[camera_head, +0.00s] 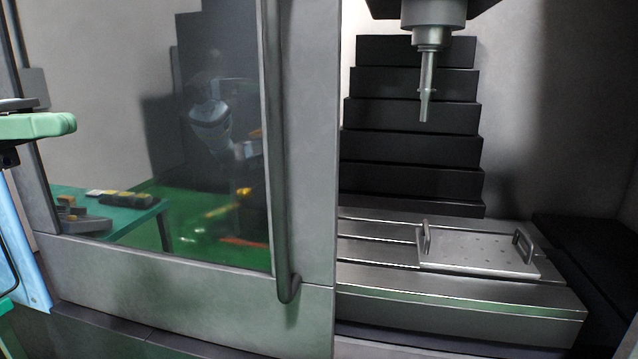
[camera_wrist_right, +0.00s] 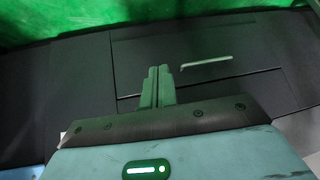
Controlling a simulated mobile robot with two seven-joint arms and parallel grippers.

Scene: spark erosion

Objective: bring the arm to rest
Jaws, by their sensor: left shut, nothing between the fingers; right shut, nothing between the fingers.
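My left gripper (camera_head: 9,158) is at the left edge of the head view, partly cut off. Its rounded, green-tinted hand body sits level, with the dark fingers pointing down beneath it. They are shut and hold nothing. It is in front of the machine, apart from the glazed door. My right gripper (camera_wrist_right: 158,74) shows in the right wrist view with its two fingers side by side, shut and empty. It is over dark panels, and I cannot tell how far away they are. The right gripper does not show in the head view.
The machine's glazed door (camera_head: 160,260) has a vertical handle (camera_head: 280,150). The opening at right shows a spindle (camera_head: 428,70) above a metal bed (camera_head: 460,302) carrying a perforated plate (camera_head: 475,250) with two handles. A silver bar handle (camera_wrist_right: 207,63) lies right of my right fingers.

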